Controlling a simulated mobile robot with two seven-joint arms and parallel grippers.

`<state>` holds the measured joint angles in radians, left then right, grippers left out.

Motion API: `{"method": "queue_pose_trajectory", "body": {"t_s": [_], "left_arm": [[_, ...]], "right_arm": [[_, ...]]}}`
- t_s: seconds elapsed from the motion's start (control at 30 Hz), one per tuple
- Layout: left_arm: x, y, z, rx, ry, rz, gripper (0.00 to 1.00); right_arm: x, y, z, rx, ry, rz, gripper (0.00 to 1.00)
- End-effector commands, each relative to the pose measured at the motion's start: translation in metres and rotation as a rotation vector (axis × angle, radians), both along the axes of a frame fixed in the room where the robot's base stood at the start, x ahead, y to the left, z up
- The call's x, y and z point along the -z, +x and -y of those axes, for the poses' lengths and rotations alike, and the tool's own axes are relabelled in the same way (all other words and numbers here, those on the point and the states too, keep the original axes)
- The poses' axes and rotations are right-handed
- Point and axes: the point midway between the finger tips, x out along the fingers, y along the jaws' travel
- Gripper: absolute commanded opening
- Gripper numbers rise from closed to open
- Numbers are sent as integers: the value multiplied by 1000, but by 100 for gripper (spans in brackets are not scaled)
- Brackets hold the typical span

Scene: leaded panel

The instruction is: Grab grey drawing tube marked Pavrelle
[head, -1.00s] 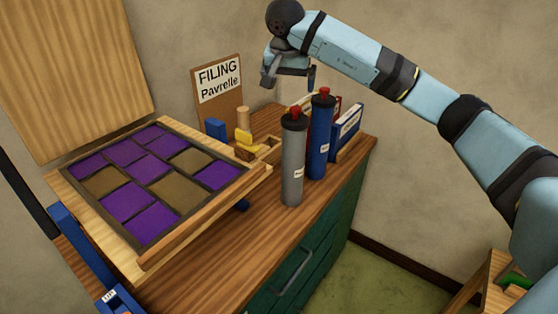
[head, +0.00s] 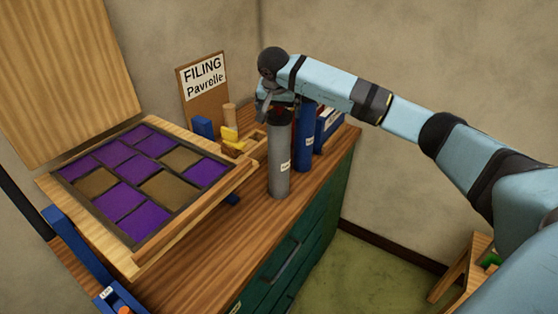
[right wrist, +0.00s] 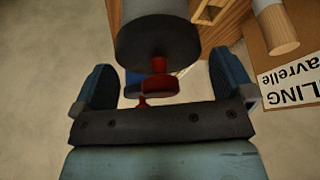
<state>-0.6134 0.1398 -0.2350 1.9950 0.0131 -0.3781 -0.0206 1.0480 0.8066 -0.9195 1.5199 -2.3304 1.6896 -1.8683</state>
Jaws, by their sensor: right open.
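The grey drawing tube (head: 279,165) stands upright on the wooden top of the green cabinet, with a dark cap and red knob. Its small white label is too small to read. My right gripper (head: 275,107) is open at the tube's top and partly hides the cap. In the right wrist view the dark cap (right wrist: 157,45) and its red knob (right wrist: 157,86) show just ahead of and between my two spread fingers (right wrist: 162,85). I cannot tell whether they touch it. My left gripper is not in view.
The leaded panel with purple panes (head: 140,210) is on the left. A sign reading "FILING Pavrelle" (head: 203,76) stands behind. The cabinet top (head: 215,240) is clear in front.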

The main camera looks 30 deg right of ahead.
Motion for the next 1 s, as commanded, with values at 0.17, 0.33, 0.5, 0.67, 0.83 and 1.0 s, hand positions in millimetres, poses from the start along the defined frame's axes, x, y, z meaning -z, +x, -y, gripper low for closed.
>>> {"method": "queue_pose_trajectory", "body": {"t_s": [0.17, 0.33, 0.5, 0.67, 0.83, 1.0], "left_arm": [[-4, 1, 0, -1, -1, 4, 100], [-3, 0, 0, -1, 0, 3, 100], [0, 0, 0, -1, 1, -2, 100], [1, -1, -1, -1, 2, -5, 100], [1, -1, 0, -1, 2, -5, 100], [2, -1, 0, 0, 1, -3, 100]], "right_arm": [[9, 2, 2, 0, 1, -1, 100], [9, 2, 2, 0, 0, 0, 98], [9, 2, 2, 0, 0, 0, 59], [8, 3, 3, 1, 0, 2, 37], [8, 3, 3, 1, 0, 2, 37], [1, 3, 3, 1, 0, 3, 37]]}}
